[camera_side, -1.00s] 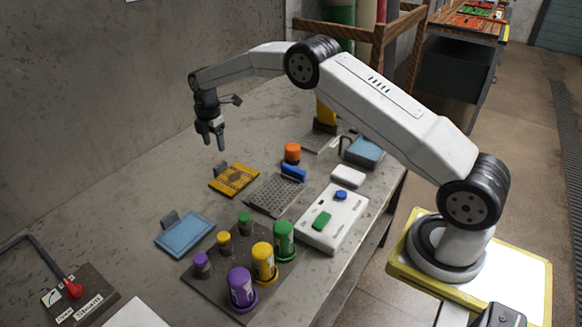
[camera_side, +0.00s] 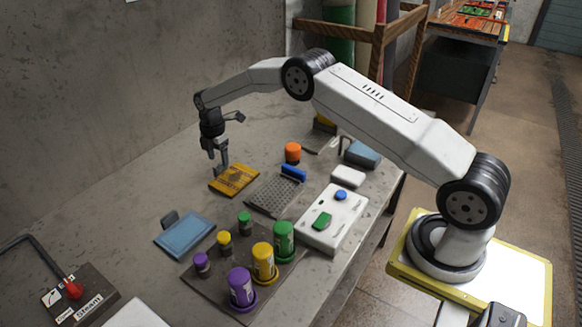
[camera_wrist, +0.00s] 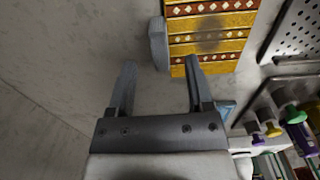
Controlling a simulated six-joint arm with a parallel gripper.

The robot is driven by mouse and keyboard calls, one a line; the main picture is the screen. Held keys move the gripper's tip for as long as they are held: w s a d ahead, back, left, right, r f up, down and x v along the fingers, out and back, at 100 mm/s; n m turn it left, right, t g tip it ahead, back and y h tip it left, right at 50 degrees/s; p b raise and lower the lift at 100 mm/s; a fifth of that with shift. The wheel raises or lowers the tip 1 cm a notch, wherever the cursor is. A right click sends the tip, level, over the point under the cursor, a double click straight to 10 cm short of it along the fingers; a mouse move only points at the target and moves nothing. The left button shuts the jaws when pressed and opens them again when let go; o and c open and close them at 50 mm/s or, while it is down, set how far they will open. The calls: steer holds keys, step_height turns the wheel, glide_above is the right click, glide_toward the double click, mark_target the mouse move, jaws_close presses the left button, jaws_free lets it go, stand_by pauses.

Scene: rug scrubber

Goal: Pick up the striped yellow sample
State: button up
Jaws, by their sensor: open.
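The striped yellow sample (camera_side: 236,181) lies flat on the grey bench top. The wrist view shows its orange and gold bands with white diamonds (camera_wrist: 208,42) and a grey upright tab (camera_wrist: 158,43) on its left edge. In the wrist view my gripper (camera_wrist: 160,65) is open and empty. The tab appears between the lines of the two fingers, just beyond the tips. I cannot tell whether anything touches.
A blue pad (camera_side: 185,234) with its own tab lies to the front left. A perforated grey plate (camera_side: 275,194) is right of the sample. Purple, yellow and green cylinders stand on a dark board (camera_side: 212,285). The bench behind my gripper is bare.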

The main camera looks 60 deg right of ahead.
steer(key=shift+f, duration=1.25)
jaws_close()
